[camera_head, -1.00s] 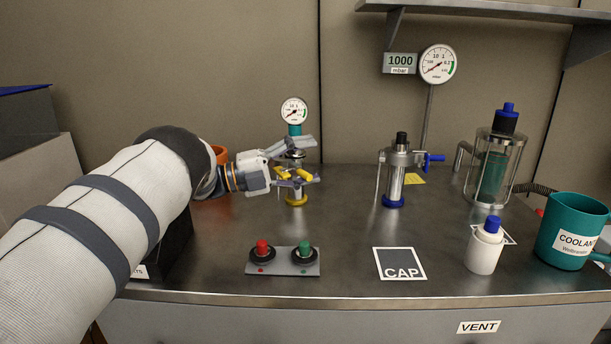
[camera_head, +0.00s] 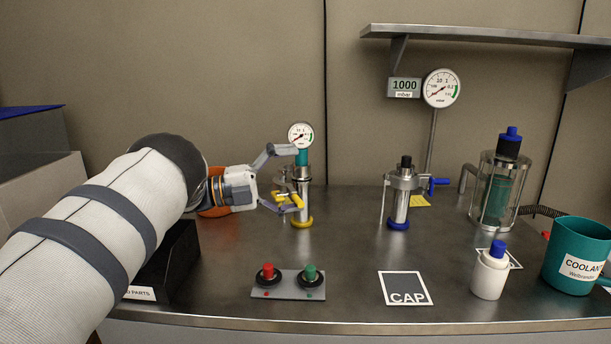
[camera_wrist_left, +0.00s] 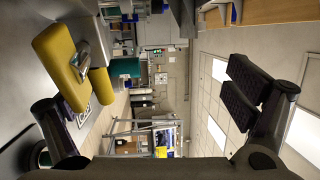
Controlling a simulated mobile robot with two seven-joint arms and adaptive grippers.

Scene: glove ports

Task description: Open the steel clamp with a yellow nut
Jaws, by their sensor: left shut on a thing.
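The steel clamp (camera_head: 304,188) with a yellow nut (camera_head: 281,197) stands upright on the bench, left of centre, under a small gauge. The nut's two yellow wings sit on the clamp's left side. In the left wrist view the yellow nut (camera_wrist_left: 62,52) shows large at the left finger, with a piece of steel between its wings. The exact contact is hidden. My right gripper is not in view.
A similar clamp with a blue nut (camera_head: 399,205) stands to the right. A red and green button box (camera_head: 288,284) and CAP mat (camera_head: 404,289) lie in front. A white bottle (camera_head: 490,272), coolant jug (camera_head: 577,256) and glass vessel (camera_head: 496,190) fill the right side.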

